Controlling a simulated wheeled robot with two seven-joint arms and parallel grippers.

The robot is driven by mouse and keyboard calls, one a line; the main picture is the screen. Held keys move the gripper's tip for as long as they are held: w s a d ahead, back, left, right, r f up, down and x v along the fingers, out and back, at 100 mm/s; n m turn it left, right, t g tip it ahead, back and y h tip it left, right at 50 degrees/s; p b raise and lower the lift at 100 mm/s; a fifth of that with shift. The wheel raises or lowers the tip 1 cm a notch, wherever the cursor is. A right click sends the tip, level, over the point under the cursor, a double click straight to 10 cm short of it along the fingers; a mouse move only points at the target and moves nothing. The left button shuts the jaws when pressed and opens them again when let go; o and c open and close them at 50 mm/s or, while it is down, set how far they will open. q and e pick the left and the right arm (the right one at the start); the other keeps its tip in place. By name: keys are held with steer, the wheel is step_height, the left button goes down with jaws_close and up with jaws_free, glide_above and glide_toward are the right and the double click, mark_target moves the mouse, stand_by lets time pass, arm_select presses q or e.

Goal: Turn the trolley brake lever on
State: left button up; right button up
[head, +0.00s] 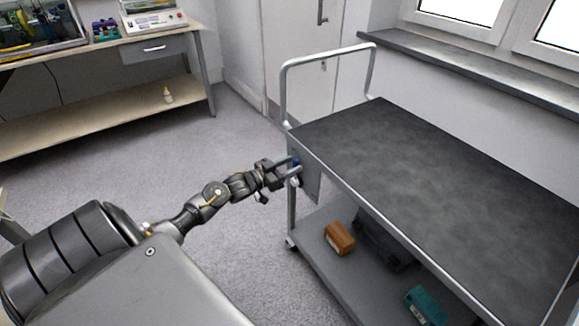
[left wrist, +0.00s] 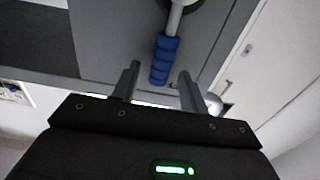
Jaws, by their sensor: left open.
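The trolley (head: 420,180) stands on the right in the head view, with a dark top, a grey push handle at its far end and a lower shelf. The brake lever (left wrist: 165,60) has a blue ribbed grip on a pale rod in the left wrist view; a small blue part of it shows in the head view (head: 295,162). My right gripper is not in view.
The lower shelf (head: 322,255) carries an orange-brown box (head: 340,238), a dark case (head: 382,243) and a teal box (head: 427,305). A workbench (head: 125,45) stands at the back left. The carpet between bench and trolley is clear.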

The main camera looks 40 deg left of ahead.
arm_select(q)
jaws_close()
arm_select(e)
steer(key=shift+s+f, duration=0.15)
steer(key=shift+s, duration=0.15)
